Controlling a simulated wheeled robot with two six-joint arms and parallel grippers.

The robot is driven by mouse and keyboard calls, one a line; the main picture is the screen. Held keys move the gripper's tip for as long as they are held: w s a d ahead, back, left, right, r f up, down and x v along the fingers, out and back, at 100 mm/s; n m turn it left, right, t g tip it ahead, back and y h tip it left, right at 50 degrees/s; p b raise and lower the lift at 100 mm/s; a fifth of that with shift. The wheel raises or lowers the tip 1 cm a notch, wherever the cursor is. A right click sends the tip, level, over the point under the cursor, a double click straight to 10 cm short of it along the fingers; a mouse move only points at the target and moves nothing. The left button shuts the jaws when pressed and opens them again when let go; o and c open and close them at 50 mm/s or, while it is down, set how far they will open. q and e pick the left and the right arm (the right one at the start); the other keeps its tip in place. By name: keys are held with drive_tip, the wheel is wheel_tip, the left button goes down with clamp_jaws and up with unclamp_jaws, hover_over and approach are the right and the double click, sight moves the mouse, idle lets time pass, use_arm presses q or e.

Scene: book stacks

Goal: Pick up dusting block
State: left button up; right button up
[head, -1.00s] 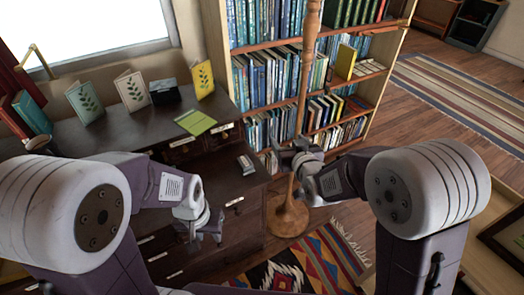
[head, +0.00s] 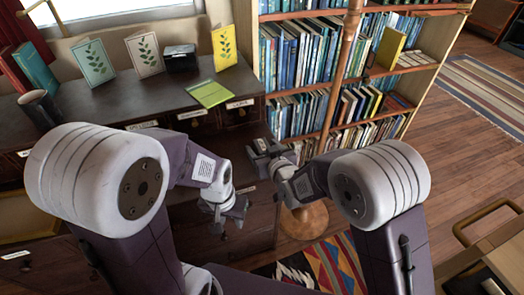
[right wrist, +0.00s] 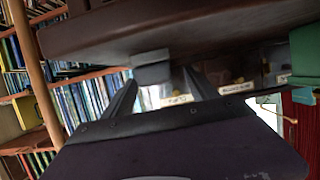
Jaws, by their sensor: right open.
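The dusting block, a small grey block (right wrist: 152,66), shows in the right wrist view at the edge of a dark surface. It lies between and beyond the two finger tips of my right gripper (right wrist: 158,88), which is open and empty. In the head view my right gripper (head: 262,152) is over the front right part of the dark desk (head: 158,105) and covers the spot of the block, so I cannot make the block out there. My left gripper (head: 228,219) hangs lower, in front of the desk's drawers, and looks open and empty.
A wooden pole (head: 338,85) on a round base (head: 303,220) stands right of my right gripper, before the bookcase (head: 420,95). Leaf-pattern cards (head: 145,53), a dark box (head: 181,58), a green sheet (head: 210,93) and a mug (head: 40,108) are on the desk.

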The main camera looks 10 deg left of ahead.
sight(259, 142)
drive_tip(key=b+x, duration=0.1)
drive_tip(key=x, duration=0.4)
drive_tip(key=shift+w+f, duration=0.1)
drive_tip(key=shift+w, duration=0.15)
drive_tip(key=shift+s+d, duration=0.1)
drive_tip(key=shift+c, duration=0.6)
drive_tip(key=c, duration=1.3)
drive_tip(key=shift+r+p, duration=0.7)
drive_tip(key=shift+r, duration=1.45)
drive_tip(key=s+d+r, duration=0.1)
drive_tip(key=d+r, duration=0.1)
drive_tip(key=d, duration=0.1)
drive_tip(key=s+d+r+p, duration=0.1)
drive_tip(key=s+d+r, duration=0.1)
drive_tip(key=d, duration=0.2)
drive_tip(key=s+d+r+p, duration=0.1)
drive_tip(key=s+d+r, duration=0.1)
drive_tip(key=d, duration=0.1)
drive_tip(key=shift+d+r, duration=0.3)
drive_tip(key=shift+r, duration=0.1)
